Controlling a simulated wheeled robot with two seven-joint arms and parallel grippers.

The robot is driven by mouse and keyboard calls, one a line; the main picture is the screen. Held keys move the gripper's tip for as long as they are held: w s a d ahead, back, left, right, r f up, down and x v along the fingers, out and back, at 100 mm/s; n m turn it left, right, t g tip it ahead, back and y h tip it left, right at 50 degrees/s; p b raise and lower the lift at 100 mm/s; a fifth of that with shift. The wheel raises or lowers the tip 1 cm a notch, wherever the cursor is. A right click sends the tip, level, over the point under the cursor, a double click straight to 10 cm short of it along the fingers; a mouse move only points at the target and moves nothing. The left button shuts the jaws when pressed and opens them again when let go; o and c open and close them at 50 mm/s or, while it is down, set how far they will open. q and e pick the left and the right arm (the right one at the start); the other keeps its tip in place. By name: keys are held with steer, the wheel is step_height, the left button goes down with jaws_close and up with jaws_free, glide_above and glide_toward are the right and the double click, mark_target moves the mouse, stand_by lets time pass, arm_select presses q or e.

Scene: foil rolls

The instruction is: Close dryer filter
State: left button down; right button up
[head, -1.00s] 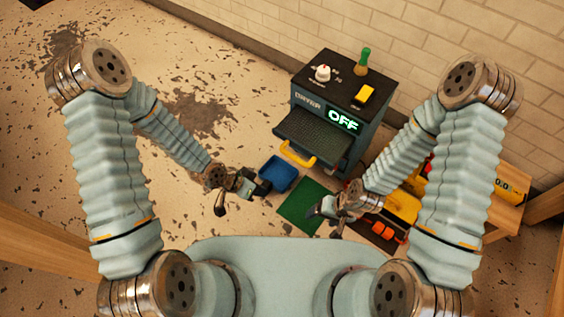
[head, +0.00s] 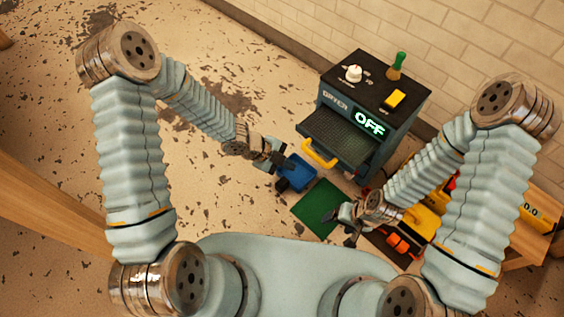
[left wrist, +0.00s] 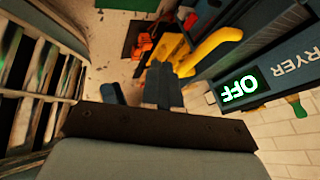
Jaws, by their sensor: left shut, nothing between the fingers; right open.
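The dryer (head: 365,105) is a dark box with a lit green "OFF" display (head: 370,123). Its dark mesh filter tray (head: 338,132) sticks out at the front, with a yellow handle (head: 319,155) on its front edge. My left gripper (head: 282,172) is shut and empty, left of and below the handle, over a blue bin. In the left wrist view, its shut fingers (left wrist: 163,84) appear beside the yellow handle (left wrist: 212,48); contact cannot be told. My right gripper (head: 349,226) is open and empty beside the green mat.
The blue bin (head: 298,171) stands on the floor before the dryer, with a green mat (head: 318,208) next to it. Yellow and orange items (head: 402,246) lie near my right arm. A brick wall (head: 470,45) is behind the dryer. The floor at left is open.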

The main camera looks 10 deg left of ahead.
arm_select(q)
steer(key=w+d+f+p, duration=0.1)
steer(key=w+d+f, duration=0.1)
steer(key=w+d, duration=0.2)
steer(key=shift+d+f, duration=0.35)
steer(key=shift+d, duration=0.15)
arm_select(e)
steer(key=shift+r, duration=0.15)
